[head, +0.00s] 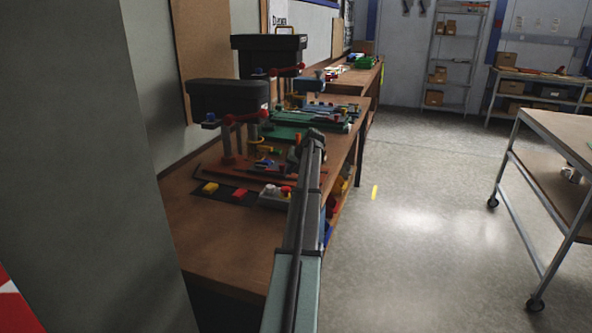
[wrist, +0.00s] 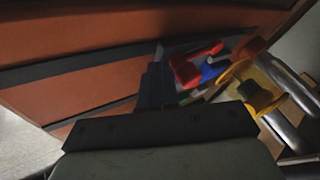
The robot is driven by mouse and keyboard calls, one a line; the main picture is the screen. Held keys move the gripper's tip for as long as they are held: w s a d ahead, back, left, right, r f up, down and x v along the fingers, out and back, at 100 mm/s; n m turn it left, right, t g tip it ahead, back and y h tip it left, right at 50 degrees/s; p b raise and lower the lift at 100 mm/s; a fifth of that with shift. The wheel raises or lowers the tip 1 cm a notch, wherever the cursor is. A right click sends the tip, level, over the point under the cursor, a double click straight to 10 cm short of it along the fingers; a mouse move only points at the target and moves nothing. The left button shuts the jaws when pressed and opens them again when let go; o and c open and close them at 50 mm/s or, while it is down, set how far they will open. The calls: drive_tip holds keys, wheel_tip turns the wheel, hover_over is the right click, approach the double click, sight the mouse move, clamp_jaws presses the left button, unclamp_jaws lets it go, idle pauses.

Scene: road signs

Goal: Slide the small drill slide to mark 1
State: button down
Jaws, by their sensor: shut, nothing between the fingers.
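Two drill presses stand on the bench, a nearer one with a dark head (head: 228,97) and one behind it with a dark head (head: 268,42). The nearer one has a red-brown base (head: 235,175). In the wrist view a red-brown slotted surface (wrist: 100,65) fills the left and top. My gripper (wrist: 158,65) is shut and empty, its fingertips over or near a dark slot. A red part (wrist: 193,66), a blue part (wrist: 213,70) and a yellow part (wrist: 255,88) lie to its right. I cannot tell which part is the slide, and no mark 1 is readable.
The wooden bench (head: 225,250) has bare room at its near end. A yellow block (head: 210,188), a red block (head: 240,193) and a grey control box (head: 273,198) sit before the base. A cart (head: 560,125) stands right, across open floor.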

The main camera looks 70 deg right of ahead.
idle(0.3)
drive_tip(key=shift+w, duration=1.25)
drive_tip(key=shift+s+d, duration=0.1)
drive_tip(key=shift+s, duration=0.4)
drive_tip(key=s, duration=0.3)
drive_tip(key=shift+s+d+r, duration=0.2)
drive_tip(key=shift+s+r, duration=0.1)
drive_tip(key=shift+r, duration=0.05)
drive_tip(key=v, duration=0.9)
